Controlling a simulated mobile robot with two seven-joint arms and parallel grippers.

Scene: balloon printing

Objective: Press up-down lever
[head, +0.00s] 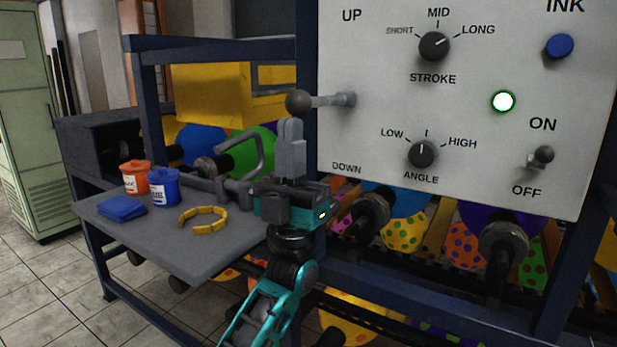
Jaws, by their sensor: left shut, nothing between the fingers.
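The up-down lever (325,100) sticks out from the left side of the white control panel (385,120), between the UP and DOWN labels. It ends in a dark round knob (298,102) and stands about level. My left gripper (290,125) points up, its fingers shut and empty. In the picture its fingertips are just below the knob. I cannot tell whether they touch it. My right gripper is not in view.
The panel also carries a stroke dial (434,46), an angle dial (421,154), a blue ink button (559,46), a lit green-ringed lamp (503,102) and an on-off switch (541,157).

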